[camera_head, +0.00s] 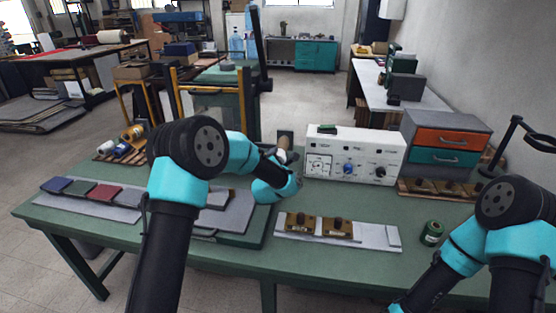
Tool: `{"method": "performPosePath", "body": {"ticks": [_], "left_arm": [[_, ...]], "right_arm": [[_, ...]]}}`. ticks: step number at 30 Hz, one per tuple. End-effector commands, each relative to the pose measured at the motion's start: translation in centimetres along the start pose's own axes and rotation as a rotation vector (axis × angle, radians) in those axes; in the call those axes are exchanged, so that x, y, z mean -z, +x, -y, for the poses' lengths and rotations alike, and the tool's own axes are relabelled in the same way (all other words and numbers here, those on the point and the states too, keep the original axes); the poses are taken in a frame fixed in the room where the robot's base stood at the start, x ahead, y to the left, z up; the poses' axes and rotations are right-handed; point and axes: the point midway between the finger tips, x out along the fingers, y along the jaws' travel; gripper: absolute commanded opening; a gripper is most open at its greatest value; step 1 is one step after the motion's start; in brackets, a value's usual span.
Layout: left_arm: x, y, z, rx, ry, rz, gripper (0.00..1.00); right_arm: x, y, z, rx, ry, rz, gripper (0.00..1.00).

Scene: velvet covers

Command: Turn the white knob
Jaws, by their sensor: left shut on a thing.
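A pale, off-white rounded piece, which looks like the white knob (283,145), stands in front of a small dark upright block (287,134) just left of the white control box (355,150). My left gripper (281,160) reaches it from the front and is shut on it. My own blue wrist hides most of the fingers and the knob's lower part.
A grey mat with coloured fabric pieces (105,193) lies at left. A pale board with brass-coloured blocks (337,228) lies in front of the control box. A green spool (432,233) and a drawer unit (446,143) are at right.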

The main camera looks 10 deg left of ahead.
Motion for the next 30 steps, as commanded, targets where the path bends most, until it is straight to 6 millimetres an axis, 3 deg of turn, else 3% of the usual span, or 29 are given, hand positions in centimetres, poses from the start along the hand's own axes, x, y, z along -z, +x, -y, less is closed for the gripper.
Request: {"method": "performPosePath", "body": {"ticks": [8,9,16,30], "left_arm": [[-0.01,0.0,-0.01,0.0,0.0,0.0,0.39],[-0.01,0.0,0.0,0.0,0.0,0.0,0.64],[-0.01,0.0,0.0,0.0,0.001,0.0,0.86],[-0.02,-0.99,0.04,0.002,0.001,0.0,0.88]], "right_arm": [[0.0,0.0,0.0,0.0,0.0,0.0,0.43],[0.0,0.0,0.0,0.0,0.0,0.0,0.43],[0.0,0.0,0.0,0.0,0.0,0.0,0.43],[0.0,0.0,0.0,0.0,0.0,0.0,0.43]]}}
